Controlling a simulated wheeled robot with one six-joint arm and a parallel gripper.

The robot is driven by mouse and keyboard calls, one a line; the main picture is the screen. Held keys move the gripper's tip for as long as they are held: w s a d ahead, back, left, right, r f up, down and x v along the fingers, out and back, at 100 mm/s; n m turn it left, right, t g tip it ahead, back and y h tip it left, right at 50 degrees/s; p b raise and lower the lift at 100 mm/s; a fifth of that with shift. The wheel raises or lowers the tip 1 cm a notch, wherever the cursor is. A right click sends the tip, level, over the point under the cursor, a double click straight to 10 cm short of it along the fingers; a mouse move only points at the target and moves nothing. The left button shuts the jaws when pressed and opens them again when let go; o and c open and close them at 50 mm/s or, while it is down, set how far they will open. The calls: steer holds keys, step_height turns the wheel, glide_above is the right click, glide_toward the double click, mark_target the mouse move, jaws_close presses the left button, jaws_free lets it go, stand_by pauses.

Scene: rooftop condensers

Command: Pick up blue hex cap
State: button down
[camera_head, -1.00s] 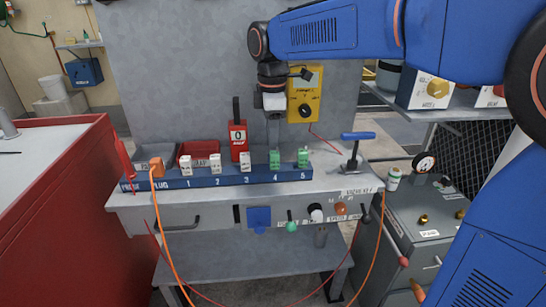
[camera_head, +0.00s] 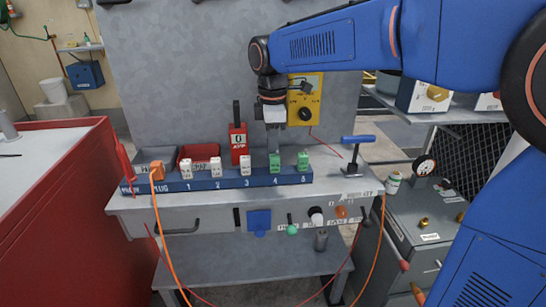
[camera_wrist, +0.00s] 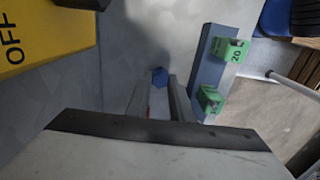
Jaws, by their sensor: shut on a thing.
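The blue hex cap (camera_wrist: 159,76) shows in the wrist view as a small blue hexagon between the tips of my gripper's two fingers (camera_wrist: 160,84). My gripper is shut on it. In the head view my gripper (camera_head: 274,143) points straight down behind the green plug numbered 4, and its fingertips are hidden there. The cap cannot be made out in the head view.
A blue plug rail (camera_head: 215,182) with white and green plugs (camera_head: 303,160) runs along the bench front. A blue-handled T-tool (camera_head: 357,140) stands to the right. A red tray (camera_head: 200,153) is at left.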

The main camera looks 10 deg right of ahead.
step_height(320, 180, up, 10)
stand_by(0.5)
steer(key=c, duration=2.2)
jaws_free()
jaws_close()
